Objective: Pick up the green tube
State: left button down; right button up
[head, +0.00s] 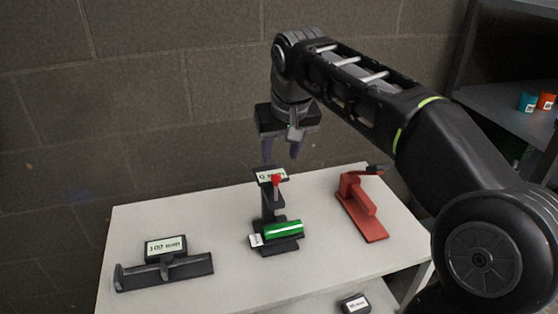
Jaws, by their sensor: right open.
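The green tube (284,230) lies sideways on the base of a black stand (270,209) near the middle of the white table. A small white label shows at its left end. My right gripper (281,156) hangs above and behind the tube, fingers pointing down, open and empty. Its fingertips are just above the stand's top label, apart from the tube. My left gripper is not in view.
A red tool on a stand (360,206) is at the right of the white table (219,219). A black holder with a label (165,270) is at the front left. A red knob (276,179) tops the middle stand. Dark shelving (500,105) holds small cups at the right.

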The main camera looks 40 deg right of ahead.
aim_at(281, 232)
jog(key=k, duration=1)
